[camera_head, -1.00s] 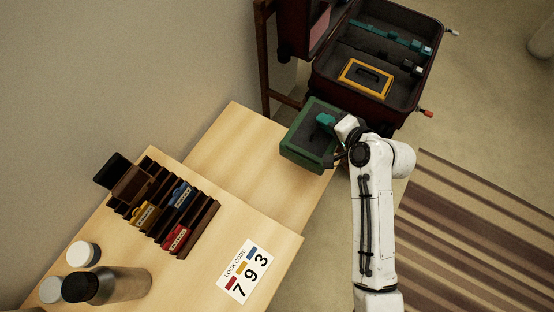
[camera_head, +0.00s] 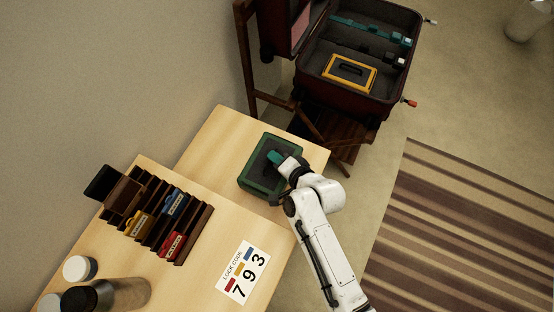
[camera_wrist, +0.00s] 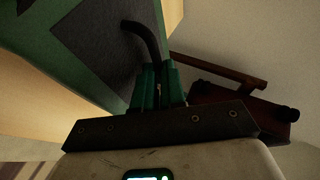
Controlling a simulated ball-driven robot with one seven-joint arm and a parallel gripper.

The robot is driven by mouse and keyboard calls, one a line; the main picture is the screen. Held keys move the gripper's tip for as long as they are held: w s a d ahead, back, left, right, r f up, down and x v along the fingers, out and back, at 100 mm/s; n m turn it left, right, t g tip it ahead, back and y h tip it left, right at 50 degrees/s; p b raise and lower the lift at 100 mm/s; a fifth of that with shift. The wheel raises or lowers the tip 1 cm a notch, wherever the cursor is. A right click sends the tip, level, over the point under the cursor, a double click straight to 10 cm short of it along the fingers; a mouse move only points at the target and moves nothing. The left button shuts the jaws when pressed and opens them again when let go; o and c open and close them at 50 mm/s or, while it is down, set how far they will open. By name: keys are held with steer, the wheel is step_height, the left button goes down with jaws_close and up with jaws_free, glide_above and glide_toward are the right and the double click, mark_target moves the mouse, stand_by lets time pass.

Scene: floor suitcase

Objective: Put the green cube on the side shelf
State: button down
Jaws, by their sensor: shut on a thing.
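The green cube (camera_head: 259,171) is a green box with a dark grey top and a black handle. In the head view it is over the side shelf (camera_head: 212,140), the pale wooden surface beside the higher table. I cannot tell whether its underside touches the shelf. My gripper (camera_head: 277,158) is shut on the handle from above. In the wrist view, the green fingers of my gripper (camera_wrist: 160,80) close on the curved black handle (camera_wrist: 142,35), with the cube's grey top (camera_wrist: 95,40) behind. The cube's far underside is hidden.
An open dark red suitcase (camera_head: 303,90) on a wooden stand (camera_head: 247,65) holds a yellow-framed box (camera_head: 348,72). The higher table has a slotted rack (camera_head: 150,215) with coloured tags, a code card (camera_head: 243,272) and a bottle (camera_head: 125,294). A striped rug (camera_head: 450,220) lies right.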

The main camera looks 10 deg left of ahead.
steer(key=shift+w+f, duration=0.1)
steer(key=shift+f, duration=0.6)
steer(key=shift+f, duration=0.1)
steer(key=c, duration=1.2)
jaws_free()
steer(key=shift+f, duration=0.1)
steer(key=v, duration=1.2)
steer(key=shift+p, duration=0.45)
